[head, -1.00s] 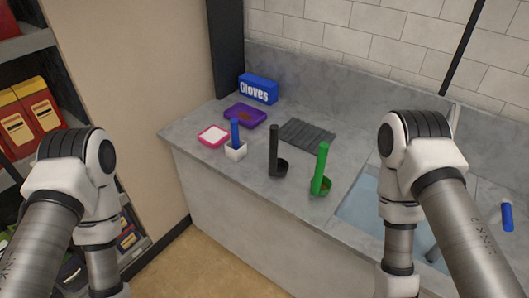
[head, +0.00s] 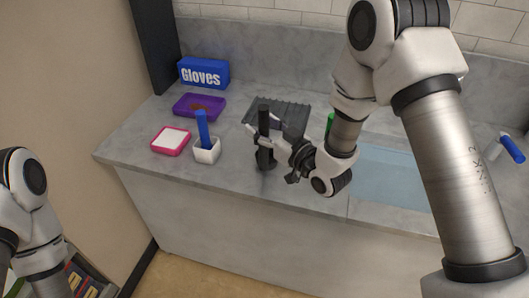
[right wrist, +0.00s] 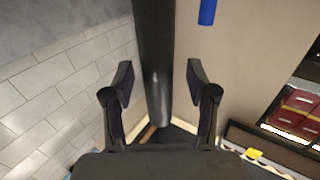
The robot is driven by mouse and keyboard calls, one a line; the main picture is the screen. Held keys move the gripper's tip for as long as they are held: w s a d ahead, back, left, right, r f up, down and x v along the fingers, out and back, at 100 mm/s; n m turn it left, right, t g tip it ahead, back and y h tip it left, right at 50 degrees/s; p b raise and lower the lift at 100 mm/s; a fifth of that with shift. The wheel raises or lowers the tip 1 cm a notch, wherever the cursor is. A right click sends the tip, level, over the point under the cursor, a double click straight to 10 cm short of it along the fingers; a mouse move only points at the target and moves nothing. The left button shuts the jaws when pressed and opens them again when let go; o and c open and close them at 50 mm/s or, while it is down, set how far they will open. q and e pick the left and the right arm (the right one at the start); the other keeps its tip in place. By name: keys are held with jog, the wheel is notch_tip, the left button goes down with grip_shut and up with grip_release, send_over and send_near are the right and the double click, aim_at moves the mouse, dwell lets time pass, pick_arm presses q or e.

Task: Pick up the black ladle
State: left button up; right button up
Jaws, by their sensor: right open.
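In the right wrist view the dark handle (right wrist: 155,60) runs down between the two open fingers (right wrist: 160,88), with a gap on each side. My left gripper is out of view; only part of the left arm shows at the lower left.
A blue-handled item in a white cup (head: 207,150) stands left of the ladle. A green handle (head: 330,122) is partly hidden behind my right arm.

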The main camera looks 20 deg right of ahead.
jog(key=shift+w+a, duration=0.1)
jog(key=shift+w, duration=0.15)
jog(key=shift+s, duration=0.2)
jog(key=shift+c, duration=0.7)
grip_shut()
